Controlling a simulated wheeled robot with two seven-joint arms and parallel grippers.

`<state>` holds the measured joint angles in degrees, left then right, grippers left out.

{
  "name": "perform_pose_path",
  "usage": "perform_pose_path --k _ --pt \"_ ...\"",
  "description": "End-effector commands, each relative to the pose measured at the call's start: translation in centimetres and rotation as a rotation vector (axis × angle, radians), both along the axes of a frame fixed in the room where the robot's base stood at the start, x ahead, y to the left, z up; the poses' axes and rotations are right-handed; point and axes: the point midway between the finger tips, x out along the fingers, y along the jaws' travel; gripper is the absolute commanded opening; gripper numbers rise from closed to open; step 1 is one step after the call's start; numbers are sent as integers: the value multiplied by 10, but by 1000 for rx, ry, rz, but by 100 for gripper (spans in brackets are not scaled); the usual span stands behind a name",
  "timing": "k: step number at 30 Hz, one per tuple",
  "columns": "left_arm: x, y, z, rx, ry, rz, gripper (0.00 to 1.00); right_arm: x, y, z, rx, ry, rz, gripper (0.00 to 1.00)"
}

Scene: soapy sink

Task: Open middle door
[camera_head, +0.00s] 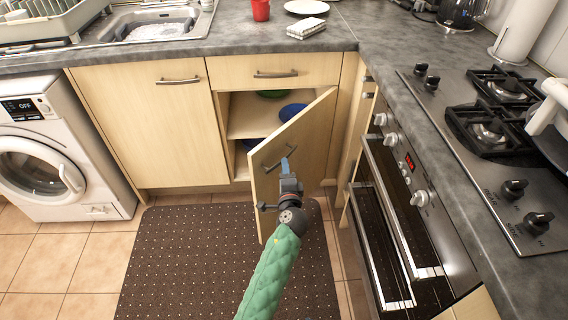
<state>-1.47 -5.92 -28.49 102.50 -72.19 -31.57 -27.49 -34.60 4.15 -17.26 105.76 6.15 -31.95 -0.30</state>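The middle door (299,141) is a pale wood cabinet door under the drawer. It stands partly open, hinged on its right side and swung out toward me. Its dark metal handle (272,160) is on the outer face near the top free edge. My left gripper (286,166), with blue fingertips and a green-sleeved arm, is right at the handle in the picture. Whether its fingers close around the handle or touch it cannot be told. My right gripper is not in view.
Behind the door, shelves hold a blue bowl (291,112) and a green one (271,94). A closed drawer (275,71) is above. The oven (402,215) stands close on the right, the washing machine (58,150) on the left. A brown mat (190,260) covers the floor.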

Motion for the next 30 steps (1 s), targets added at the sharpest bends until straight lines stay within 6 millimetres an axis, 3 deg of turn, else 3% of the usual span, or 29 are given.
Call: perform_pose_path --k 7,17,23,30 --pt "-25 0 -1 -1 1 1 36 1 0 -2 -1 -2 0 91" --pt "-28 -1 0 0 0 1 36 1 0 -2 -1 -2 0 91" --pt "-29 1 -7 -59 22 -6 0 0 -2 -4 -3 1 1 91" --pt "-39 6 -50 -397 162 -30 0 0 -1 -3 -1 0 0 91"
